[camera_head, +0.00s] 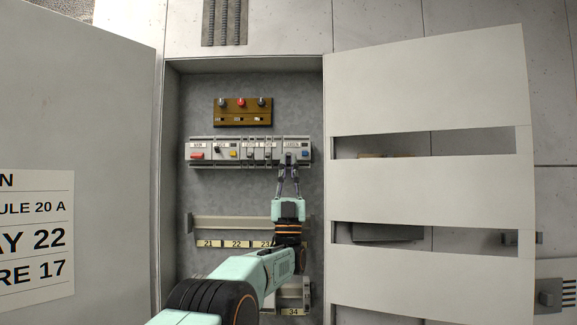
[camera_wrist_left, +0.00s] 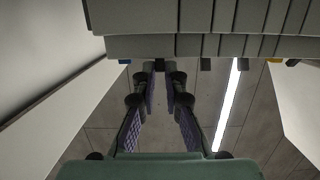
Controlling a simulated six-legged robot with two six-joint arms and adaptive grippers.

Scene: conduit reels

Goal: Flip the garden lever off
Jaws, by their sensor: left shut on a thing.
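A row of breaker modules (camera_head: 225,144) with small levers runs across the open cabinet; the labels are too small to read, so I cannot tell by name which is the garden lever. My left gripper (camera_head: 289,162) reaches up to the wide module at the row's right end. Its fingers are shut on a small dark lever (camera_wrist_left: 160,65) at the module's lower edge, which shows between the fingertips in the left wrist view. The fingers mostly hide the lever, so its position is unclear. My right gripper is not in view.
Above the row is a brown panel (camera_head: 243,105) with knobs. A blue button (camera_head: 305,153) sits just right of my fingertips. A bare rail (camera_head: 215,222) and numbered tags (camera_head: 236,244) lie below. Open doors stand left (camera_head: 80,110) and right (camera_head: 430,90).

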